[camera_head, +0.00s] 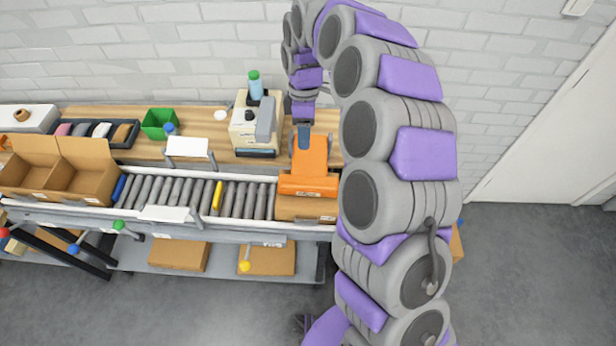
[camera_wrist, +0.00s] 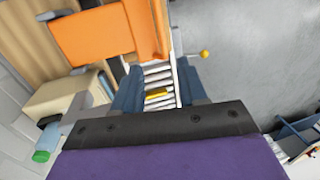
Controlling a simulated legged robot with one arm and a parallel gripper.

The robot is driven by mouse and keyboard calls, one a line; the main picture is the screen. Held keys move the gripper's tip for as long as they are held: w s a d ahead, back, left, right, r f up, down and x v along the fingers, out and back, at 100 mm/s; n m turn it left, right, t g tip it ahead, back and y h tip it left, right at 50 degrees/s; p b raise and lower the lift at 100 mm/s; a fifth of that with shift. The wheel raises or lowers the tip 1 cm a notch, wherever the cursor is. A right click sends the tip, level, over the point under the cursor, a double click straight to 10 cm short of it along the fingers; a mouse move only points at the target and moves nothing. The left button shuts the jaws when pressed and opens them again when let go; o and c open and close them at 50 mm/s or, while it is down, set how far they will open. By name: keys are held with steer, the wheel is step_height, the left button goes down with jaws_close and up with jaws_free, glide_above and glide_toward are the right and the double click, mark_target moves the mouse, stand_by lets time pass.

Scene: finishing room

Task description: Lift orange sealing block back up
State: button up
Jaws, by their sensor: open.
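The orange sealing block (camera_head: 310,157) is at the right end of the roller conveyor, with its wide front bar low over a cardboard box (camera_head: 306,208). I cannot tell whether the bar touches the box. My gripper (camera_head: 304,138) is at the rear end of the orange block, near the wall side. In the wrist view the orange block (camera_wrist: 95,35) fills the upper left. My gripper (camera_wrist: 158,80) shows there with its two blue fingers apart and only distant rollers seen between them. Whether a finger touches the block is unclear.
The roller conveyor (camera_head: 160,194) with one yellow roller runs left to an open cardboard box (camera_head: 62,172). A cream machine (camera_head: 250,128) with a green-capped bottle (camera_head: 255,85) stands left of my gripper. A green bin (camera_head: 158,123) is farther left. Grey floor is clear at right.

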glide_above(305, 182)
steer(key=s, duration=0.3)
step_height(305, 182, down, 17)
steer(key=shift+s+r+b, duration=0.1)
steer(key=shift+s+b, duration=0.05)
steer(key=shift+b, duration=0.3)
jaws_close()
stand_by(0.4)
